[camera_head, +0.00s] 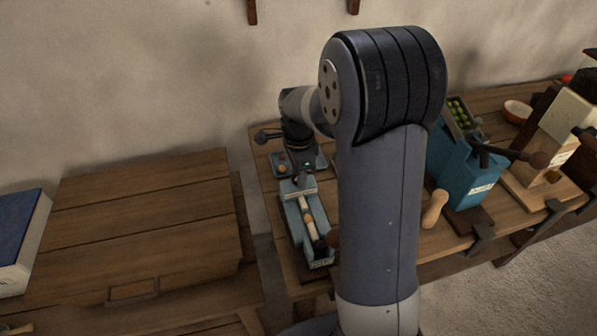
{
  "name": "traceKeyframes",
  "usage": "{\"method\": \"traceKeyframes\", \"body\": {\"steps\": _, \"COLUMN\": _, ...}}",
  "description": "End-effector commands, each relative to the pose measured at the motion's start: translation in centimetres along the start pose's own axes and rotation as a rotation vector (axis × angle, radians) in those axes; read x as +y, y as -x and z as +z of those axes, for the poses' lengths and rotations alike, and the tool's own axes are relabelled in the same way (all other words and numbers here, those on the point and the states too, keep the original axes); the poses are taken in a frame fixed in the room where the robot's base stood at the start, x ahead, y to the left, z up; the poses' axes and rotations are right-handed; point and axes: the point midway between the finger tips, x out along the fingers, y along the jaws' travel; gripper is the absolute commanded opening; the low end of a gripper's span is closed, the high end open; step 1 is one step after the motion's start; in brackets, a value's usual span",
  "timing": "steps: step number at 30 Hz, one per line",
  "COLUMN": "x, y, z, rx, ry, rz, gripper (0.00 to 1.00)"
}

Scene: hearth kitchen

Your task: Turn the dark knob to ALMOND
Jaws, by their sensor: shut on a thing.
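My gripper (302,171) points down at the far left end of the long bench, over a small blue panel (279,168) with an orange button on it. It is small and dark in this view. The fingers are shut on a dark thing at the panel, which I take to be the dark knob. The knob itself is mostly hidden by the gripper and wrist. No ALMOND lettering or pointer can be read from here, so the knob's setting cannot be told.
A pale blue tray-like device (292,220) stands just in front of the panel. My upper arm covers the bench's middle. A wooden chest (145,220) stands left.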

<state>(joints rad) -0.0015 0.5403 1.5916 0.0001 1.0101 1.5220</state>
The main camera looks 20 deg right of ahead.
Motion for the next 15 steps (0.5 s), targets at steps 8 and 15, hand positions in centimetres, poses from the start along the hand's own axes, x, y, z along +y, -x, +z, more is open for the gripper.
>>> {"method": "traceKeyframes", "body": {"steps": 8, "x": -0.07, "y": 0.07, "z": -0.01, "rx": 0.0, "ry": -0.06, "rz": -0.002, "gripper": 0.11}}
{"method": "traceKeyframes", "body": {"steps": 15, "x": -0.07, "y": 0.07, "z": -0.01, "rx": 0.0, "ry": -0.067, "rz": -0.003, "gripper": 0.11}}
